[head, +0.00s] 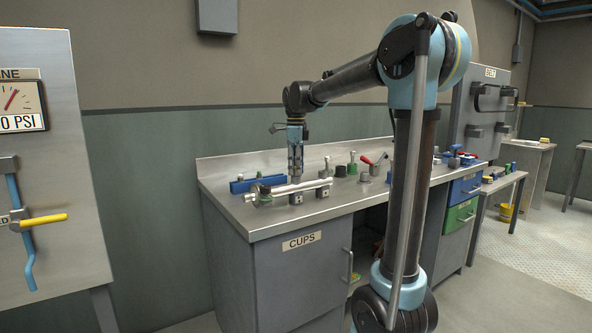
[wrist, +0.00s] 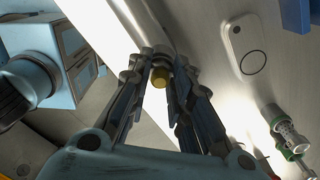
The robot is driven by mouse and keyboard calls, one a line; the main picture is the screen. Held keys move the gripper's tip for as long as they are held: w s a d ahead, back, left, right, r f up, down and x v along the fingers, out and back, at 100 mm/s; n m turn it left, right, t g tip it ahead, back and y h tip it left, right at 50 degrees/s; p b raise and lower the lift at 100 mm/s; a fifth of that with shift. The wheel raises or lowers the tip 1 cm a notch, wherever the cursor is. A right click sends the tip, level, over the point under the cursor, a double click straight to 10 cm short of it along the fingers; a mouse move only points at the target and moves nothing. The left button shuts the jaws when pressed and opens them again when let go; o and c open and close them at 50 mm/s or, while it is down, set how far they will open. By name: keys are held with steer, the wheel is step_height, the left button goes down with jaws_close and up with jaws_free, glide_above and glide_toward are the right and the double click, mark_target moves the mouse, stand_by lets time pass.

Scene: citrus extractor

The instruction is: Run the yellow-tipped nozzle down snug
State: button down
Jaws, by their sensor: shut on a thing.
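The yellow-tipped nozzle shows as a dull yellow tip (wrist: 160,75) between my fingertips in the wrist view. The rest of it is hidden by the fingers. My gripper (head: 296,178) points down, shut on the nozzle, over the silver horizontal pipe (head: 315,184) at the counter's front left. In the wrist view my gripper (wrist: 159,82) has both fingers converging on the yellow tip. The nozzle's seat and any gap beneath it are hidden, so I cannot tell how snug it sits.
The metal counter (head: 233,212) carries a blue rack (head: 243,186) behind the pipe and several small fittings to the right. A green-ringed fitting (wrist: 288,135) lies at the right of the wrist view. A red-handled valve (head: 367,160) stands farther right on the counter.

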steer(key=shift+w, duration=0.1)
steer(key=shift+m, duration=0.9)
steer(key=shift+m, duration=0.8)
steer(key=shift+m, duration=0.9)
steer(key=shift+m, duration=0.8)
